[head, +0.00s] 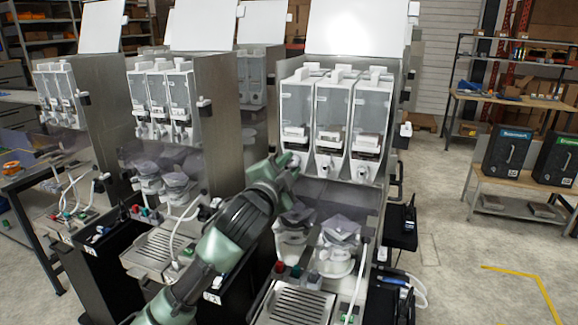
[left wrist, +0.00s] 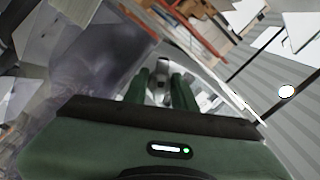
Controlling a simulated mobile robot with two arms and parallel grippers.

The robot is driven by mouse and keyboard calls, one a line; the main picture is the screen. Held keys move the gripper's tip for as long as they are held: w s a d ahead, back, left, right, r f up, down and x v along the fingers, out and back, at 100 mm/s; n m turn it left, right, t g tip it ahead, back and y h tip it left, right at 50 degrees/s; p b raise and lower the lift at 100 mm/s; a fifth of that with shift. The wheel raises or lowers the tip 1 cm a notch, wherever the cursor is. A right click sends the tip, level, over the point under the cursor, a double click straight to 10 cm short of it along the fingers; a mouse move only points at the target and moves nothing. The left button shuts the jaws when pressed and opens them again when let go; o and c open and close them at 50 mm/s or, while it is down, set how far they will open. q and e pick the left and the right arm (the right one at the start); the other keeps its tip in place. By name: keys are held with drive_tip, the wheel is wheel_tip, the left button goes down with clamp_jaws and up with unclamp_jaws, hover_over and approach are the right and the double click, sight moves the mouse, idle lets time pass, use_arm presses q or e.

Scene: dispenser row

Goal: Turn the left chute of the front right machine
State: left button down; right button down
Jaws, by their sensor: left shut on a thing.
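The front right machine (head: 372,205) is a steel dispenser with an open white lid and three clear canisters side by side. The left canister (head: 297,105) has its white left chute (head: 294,160) at the bottom front, partly hidden by my gripper. My left gripper (head: 287,161) reaches up to this chute and is shut on it. In the left wrist view, the green fingers of my left gripper (left wrist: 160,88) lie on both sides of the small pale chute (left wrist: 161,72). The middle chute (head: 326,168) and right chute (head: 362,171) are free. My right gripper is out of view.
Clear pitchers (head: 338,248) stand below the chutes, close to my left forearm. More dispensers (head: 165,110) stand to the left. A drip grate (head: 297,304) lies at the machine's front. Open floor (head: 450,240) lies to the right, before a wooden bench (head: 520,180).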

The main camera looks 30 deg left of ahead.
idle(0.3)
use_arm(q)
drive_tip(key=c, duration=1.5)
unclamp_jaws()
drive_tip(key=shift+s+d+f+b, duration=0.15)
drive_tip(key=shift+s+b, duration=0.15)
drive_tip(key=shift+s, duration=0.15)
drive_tip(key=b+v, duration=0.2)
drive_tip(key=v, duration=0.5)
